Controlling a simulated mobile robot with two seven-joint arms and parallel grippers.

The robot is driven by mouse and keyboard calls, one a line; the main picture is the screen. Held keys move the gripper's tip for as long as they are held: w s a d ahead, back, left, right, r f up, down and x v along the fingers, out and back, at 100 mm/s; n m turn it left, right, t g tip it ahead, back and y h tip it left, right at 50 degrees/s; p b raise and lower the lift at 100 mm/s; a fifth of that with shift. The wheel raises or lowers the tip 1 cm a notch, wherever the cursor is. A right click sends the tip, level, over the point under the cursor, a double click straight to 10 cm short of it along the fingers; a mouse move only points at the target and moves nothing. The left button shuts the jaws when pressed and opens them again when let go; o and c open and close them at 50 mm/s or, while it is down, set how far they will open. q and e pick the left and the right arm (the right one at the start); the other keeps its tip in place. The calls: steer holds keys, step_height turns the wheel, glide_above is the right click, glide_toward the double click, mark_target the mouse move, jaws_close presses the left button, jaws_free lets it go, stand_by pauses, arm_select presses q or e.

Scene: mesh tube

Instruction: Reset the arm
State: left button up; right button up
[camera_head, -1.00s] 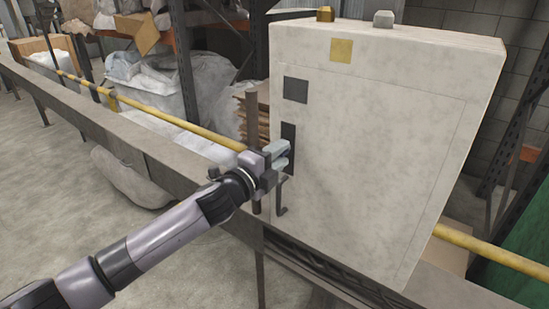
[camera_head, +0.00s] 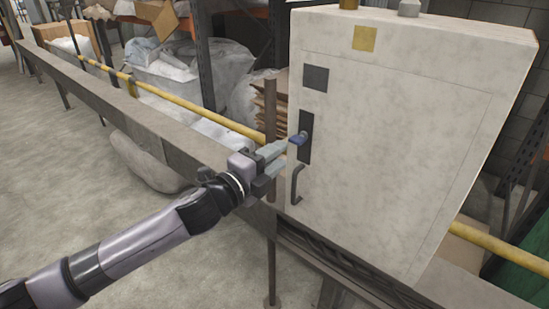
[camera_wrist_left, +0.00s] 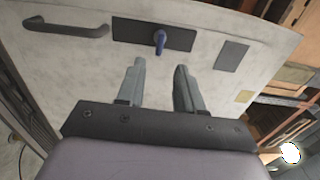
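My left gripper (camera_head: 282,158) is in front of the left part of a pale cabinet door (camera_head: 400,130). In the left wrist view the gripper (camera_wrist_left: 158,68) has its two fingers apart with nothing between them. A blue knob or key (camera_wrist_left: 160,42) sits on a black plate (camera_wrist_left: 128,29) on the door, just beyond the fingertips. In the head view the blue knob (camera_head: 298,139) shows close to the upper fingertip; I cannot tell whether they touch. My right gripper is not in view.
A black door handle (camera_head: 295,184) is below the plate. A dark upright post (camera_head: 270,125) stands left of the cabinet. A yellow rail (camera_head: 190,115) and a grey beam (camera_head: 130,120) run along the left. Bags and cartons lie behind.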

arm_select(q)
steer(key=s+a+f+n+g+y, duration=0.1)
steer(key=s+a+f+n+y, duration=0.1)
steer(key=s+a+f+n, duration=0.3)
steer(key=s+a+f+n+g+y, duration=0.1)
steer(key=s+a+f+n+y, duration=0.2)
steer(key=s+a+f+n, duration=0.3)
steer(key=s+a+f+n+g+y, duration=0.2)
steer(key=s+a+f+n, duration=0.3)
steer(key=s+f+n, duration=0.7)
steer(key=s+f+y, duration=0.1)
steer(key=s+f, duration=0.5)
steer(key=f, duration=0.1)
steer(key=shift+a+f, duration=0.2)
steer(key=shift+o, duration=0.4)
